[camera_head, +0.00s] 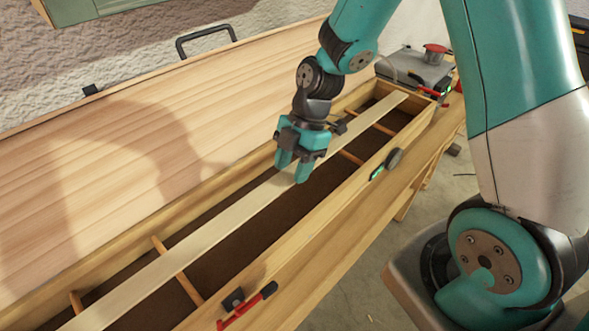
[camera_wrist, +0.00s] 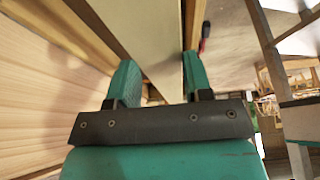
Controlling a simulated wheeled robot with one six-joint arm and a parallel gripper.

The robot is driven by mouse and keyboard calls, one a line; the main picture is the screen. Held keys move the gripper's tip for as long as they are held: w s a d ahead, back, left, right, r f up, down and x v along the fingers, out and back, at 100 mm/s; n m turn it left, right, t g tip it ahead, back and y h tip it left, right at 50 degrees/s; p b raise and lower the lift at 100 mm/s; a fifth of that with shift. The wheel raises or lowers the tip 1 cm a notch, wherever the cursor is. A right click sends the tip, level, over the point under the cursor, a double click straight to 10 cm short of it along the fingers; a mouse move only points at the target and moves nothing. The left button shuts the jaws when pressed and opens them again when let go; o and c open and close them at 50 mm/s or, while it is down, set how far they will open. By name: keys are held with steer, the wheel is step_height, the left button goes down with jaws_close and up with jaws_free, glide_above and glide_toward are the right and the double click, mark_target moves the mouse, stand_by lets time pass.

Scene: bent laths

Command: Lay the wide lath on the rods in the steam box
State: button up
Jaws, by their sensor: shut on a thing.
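The wide lath (camera_head: 215,231) is a long pale strip. It runs lengthwise inside the open steam box (camera_head: 345,208), over several cross rods (camera_head: 177,269). Whether it touches the rods or is slightly above them I cannot tell. My gripper (camera_head: 297,172) is shut on the lath around its middle part, fingers pointing down into the box. In the wrist view the lath (camera_wrist: 150,45) passes between my two green fingers (camera_wrist: 157,85). The lath's near end runs out of the head view at the bottom left.
The hinged wooden lid (camera_head: 120,165) stands open behind the box, with a dark handle (camera_head: 206,38). A grey unit with a red knob (camera_head: 435,52) stands beyond the far end.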

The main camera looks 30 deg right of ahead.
steer(key=f+b, duration=0.3)
steer(key=f, duration=0.1)
steer(key=w+f+b, duration=0.1)
steer(key=f+b, duration=0.1)
steer(key=f, duration=0.2)
steer(key=w+a+f+b, duration=0.1)
steer(key=f+b, duration=0.2)
steer(key=f, duration=0.1)
steer(key=shift+w+f+b, duration=0.2)
steer(key=shift+b, duration=0.1)
steer(key=shift+f+b, duration=0.3)
stand_by(0.4)
steer(key=o, duration=1.2)
steer(key=shift+o, duration=0.2)
steer(key=shift+d+r, duration=0.1)
steer(key=shift+p+v, duration=2)
steer(key=shift+v, duration=0.85)
steer(key=shift+r, duration=0.1)
step_height(320, 180, up, 7)
steer(key=p, duration=0.4)
steer(key=shift+p, duration=0.35)
